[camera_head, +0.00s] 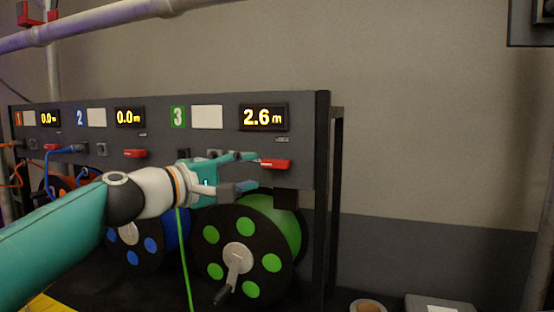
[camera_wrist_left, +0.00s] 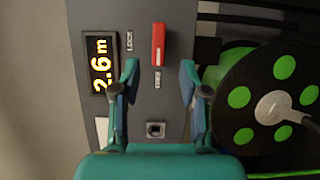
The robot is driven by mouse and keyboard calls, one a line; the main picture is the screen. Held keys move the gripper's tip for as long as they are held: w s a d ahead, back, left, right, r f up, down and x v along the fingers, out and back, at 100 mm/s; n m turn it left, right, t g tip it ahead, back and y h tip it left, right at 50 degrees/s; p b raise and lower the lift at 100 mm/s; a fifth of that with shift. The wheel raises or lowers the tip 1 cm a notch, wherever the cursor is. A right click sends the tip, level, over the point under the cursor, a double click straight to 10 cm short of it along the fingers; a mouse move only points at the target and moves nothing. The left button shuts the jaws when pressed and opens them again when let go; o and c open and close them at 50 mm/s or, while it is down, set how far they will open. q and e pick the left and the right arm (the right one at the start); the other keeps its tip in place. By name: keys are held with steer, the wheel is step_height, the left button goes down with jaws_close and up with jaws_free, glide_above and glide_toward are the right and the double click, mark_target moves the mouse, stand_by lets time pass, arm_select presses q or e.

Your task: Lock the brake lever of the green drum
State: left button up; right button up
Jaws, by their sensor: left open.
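The green drum (camera_head: 288,222) with its black, green-dotted flange and crank sits under panel section 3. It also shows at the right of the left wrist view (camera_wrist_left: 283,68). Its red brake lever (camera_head: 275,164) lies level on the panel, below and left of the small LOCK label. In the left wrist view the lever (camera_wrist_left: 158,46) lies beside the LOCK label, with another small label at its near end. My left gripper (camera_head: 252,171) is open and empty at the lever's left end. In the left wrist view its fingertips (camera_wrist_left: 160,72) stand either side of the lever's line, apart from it. My right gripper is out of view.
The section 3 display (camera_head: 263,117) reads 2.6 m. A green cable (camera_head: 183,260) hangs below my left gripper. Red and blue drums stand to the left, with their own red levers (camera_head: 135,153). A rack post (camera_head: 322,200) stands right of the lever.

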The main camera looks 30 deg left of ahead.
mark_target(273, 166)
arm_select(q)
steer(key=w, duration=0.3)
steer(key=w+d+p, duration=0.1)
steer(key=w, duration=0.2)
steer(key=w+p, duration=0.1)
steer(key=w, duration=0.1)
steer(key=shift+w+d, duration=0.2)
steer(key=shift+w, duration=0.2)
jaws_close()
